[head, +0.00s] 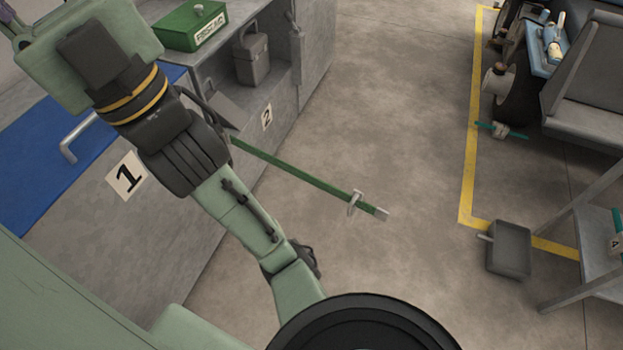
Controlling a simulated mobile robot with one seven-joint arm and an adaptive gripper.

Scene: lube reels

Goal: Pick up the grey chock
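My green and black arm crosses the left side of the view, in front of the counter. I cannot make out my gripper's fingers.
A green bar (305,175) with a small clamp jaw reaches over the floor. The middle floor is clear.

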